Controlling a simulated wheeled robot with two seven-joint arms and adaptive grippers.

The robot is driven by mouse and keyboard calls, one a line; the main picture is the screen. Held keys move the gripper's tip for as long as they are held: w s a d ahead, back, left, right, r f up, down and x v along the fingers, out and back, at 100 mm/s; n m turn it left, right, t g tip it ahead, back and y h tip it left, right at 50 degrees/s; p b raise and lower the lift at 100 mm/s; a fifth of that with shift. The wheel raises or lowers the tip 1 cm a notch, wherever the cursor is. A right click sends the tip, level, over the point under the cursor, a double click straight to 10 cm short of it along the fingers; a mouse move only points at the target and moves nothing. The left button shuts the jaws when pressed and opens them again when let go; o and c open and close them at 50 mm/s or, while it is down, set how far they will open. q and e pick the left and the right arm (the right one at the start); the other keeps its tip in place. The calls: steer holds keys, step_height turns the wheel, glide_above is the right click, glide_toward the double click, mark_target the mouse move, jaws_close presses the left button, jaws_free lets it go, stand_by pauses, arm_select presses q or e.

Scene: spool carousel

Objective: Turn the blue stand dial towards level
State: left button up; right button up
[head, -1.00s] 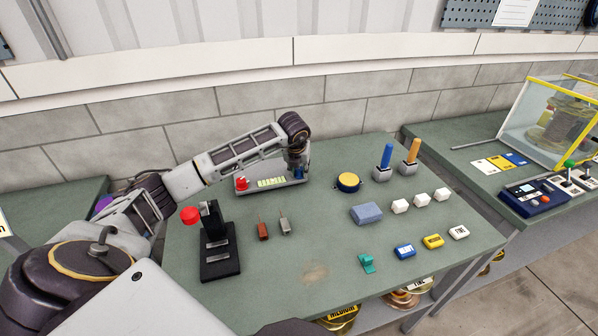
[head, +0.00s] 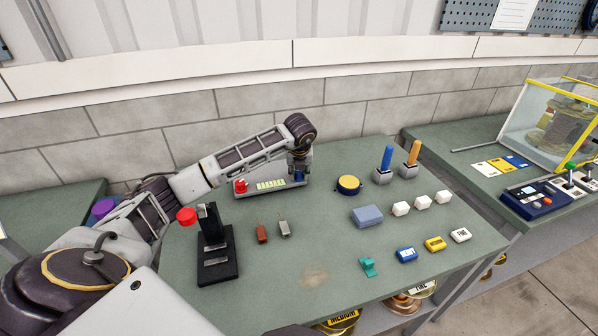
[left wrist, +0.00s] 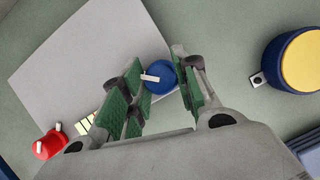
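The blue stand dial (left wrist: 160,76), a round knob with a white pointer bar, shows in the left wrist view between my left gripper's fingers. It sits on the light grey stand panel (left wrist: 88,58), which also carries a red dial (left wrist: 48,145). In the head view the panel lies at the back of the bench, with the red dial (head: 241,185) at its left end and a pale segmented strip (head: 270,184). My left gripper (left wrist: 158,88) is open, pointing down over the panel's right end. It largely hides the blue dial in the head view. My right gripper is not in view.
A yellow-topped blue round button (head: 349,183) stands just right of the panel. A black stand with a red ball (head: 186,216) is nearer on the left. Blue and orange handles, blocks and labelled tags fill the right side. The front middle of the bench (head: 270,280) is clear.

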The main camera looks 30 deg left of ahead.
arm_select(q)
steer(key=o, duration=0.4)
steer(key=shift+c, duration=0.2)
steer(key=shift+s+d+r, duration=0.15)
steer(key=shift+s+r, duration=0.05)
steer(key=shift+r, duration=0.45)
steer(key=v, duration=1)
steer(key=shift+r, duration=0.3)
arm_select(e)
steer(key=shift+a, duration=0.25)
arm_select(q)
steer(key=shift+s, duration=0.1)
step_height(320, 180, up, 10)
steer(key=p, duration=0.9)
steer(key=shift+p, duration=0.35)
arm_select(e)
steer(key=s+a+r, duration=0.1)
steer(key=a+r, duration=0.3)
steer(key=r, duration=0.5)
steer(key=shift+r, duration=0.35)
